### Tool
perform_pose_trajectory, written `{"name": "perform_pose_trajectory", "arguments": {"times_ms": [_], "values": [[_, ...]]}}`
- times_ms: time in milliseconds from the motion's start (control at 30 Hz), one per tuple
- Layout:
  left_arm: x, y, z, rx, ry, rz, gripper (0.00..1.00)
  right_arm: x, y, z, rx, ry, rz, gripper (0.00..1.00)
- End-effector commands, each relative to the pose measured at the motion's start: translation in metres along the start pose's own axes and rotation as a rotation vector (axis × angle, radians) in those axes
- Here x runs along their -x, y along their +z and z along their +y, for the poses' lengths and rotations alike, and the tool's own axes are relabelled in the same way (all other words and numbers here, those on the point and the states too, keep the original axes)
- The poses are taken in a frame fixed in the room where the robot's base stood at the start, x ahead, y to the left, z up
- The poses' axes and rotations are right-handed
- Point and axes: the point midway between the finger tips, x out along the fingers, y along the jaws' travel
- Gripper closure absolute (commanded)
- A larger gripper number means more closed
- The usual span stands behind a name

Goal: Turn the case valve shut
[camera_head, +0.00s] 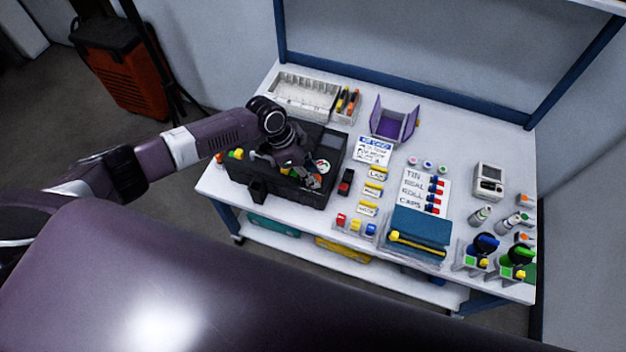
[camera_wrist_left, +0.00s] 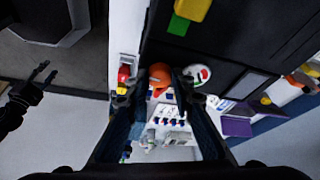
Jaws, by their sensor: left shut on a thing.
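The black case (camera_head: 292,194) sits on the left part of the workbench, and its dark surface fills the top of the left wrist view (camera_wrist_left: 235,38). My left gripper (camera_head: 298,174) reaches down over the case from the left. In the left wrist view, my left gripper (camera_wrist_left: 160,88) has its two fingers on either side of an orange knob (camera_wrist_left: 160,73), which looks like the case valve, and is shut on it. A round gauge with red and green marks (camera_head: 322,166) is beside the knob. The gripper partly hides the knob in the head view. My right gripper (camera_wrist_left: 38,82) appears small and dark at the left wrist view's edge.
Green and yellow blocks (camera_head: 236,154) are at the case's left end. A purple holder (camera_head: 394,122), a label card (camera_head: 374,150) and small coloured bins (camera_head: 356,226) are to the right. A grey bin (camera_head: 303,95) stands behind the case.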

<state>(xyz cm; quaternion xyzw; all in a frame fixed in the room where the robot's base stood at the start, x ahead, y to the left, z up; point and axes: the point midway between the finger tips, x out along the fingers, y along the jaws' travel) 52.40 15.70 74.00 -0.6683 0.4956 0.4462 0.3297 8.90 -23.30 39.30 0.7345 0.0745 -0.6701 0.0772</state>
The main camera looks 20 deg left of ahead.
Motion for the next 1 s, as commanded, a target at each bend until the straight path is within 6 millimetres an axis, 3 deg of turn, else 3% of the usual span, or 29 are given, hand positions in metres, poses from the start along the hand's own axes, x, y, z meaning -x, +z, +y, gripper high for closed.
{"name": "perform_pose_trajectory", "arguments": {"times_ms": [33, 500, 1000], "values": [[-0.006, 0.002, -0.002, -0.04, 0.014, 0.001, 1.0, -0.013, 0.001, 0.0, 0.0, 0.0, 0.0, 0.64], [-0.005, 0.001, -0.004, -0.436, 0.179, -0.001, 1.0, -0.061, 0.006, 0.003, 0.001, 0.004, 0.0, 0.64], [-0.002, -0.001, -0.005, -0.66, 0.273, -0.003, 1.0, -0.084, 0.008, 0.002, 0.001, 0.004, 0.0, 0.64]]}}
